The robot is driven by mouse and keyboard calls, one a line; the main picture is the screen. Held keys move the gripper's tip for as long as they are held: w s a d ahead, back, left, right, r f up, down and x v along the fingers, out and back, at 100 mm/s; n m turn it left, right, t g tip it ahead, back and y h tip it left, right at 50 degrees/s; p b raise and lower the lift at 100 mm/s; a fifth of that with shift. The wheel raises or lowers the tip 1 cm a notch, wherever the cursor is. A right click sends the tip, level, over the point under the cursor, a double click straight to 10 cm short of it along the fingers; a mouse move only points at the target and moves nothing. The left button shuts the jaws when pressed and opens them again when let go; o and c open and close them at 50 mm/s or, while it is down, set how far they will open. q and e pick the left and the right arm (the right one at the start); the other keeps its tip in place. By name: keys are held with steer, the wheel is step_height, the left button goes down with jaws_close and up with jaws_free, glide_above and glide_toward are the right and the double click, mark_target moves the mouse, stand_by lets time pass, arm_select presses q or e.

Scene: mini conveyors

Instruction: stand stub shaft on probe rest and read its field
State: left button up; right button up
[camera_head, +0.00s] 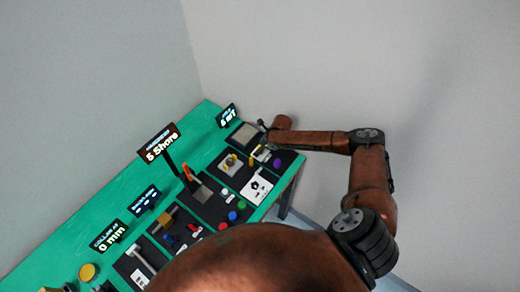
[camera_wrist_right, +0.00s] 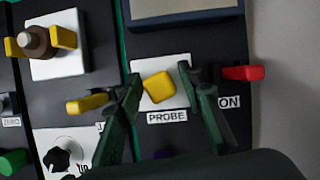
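In the right wrist view, a white plate labelled PROBE (camera_wrist_right: 180,104) carries a rounded yellow block (camera_wrist_right: 158,87). My right gripper (camera_wrist_right: 158,80) is open, its dark fingers on either side of the block with gaps visible. I cannot tell its height above the plate. To the left, a brown round piece with a pale tip (camera_wrist_right: 36,40), possibly the stub shaft, sits between two yellow jaws on a white square. In the head view, a small display (camera_head: 227,117) at the table's far end ends in "mT"; its digit is unclear. My left gripper is not in view.
A red lever (camera_wrist_right: 243,73) by an ON label lies right of the fingers, and a yellow lever (camera_wrist_right: 87,103) left. A black knob (camera_wrist_right: 60,159) is lower left. The green table (camera_head: 75,222) holds several stations and a tall display (camera_head: 160,141) reading "5 Shore".

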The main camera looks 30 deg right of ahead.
steer(key=shift+r, duration=0.15)
steer(key=v, duration=1.2)
stand_by(0.4)
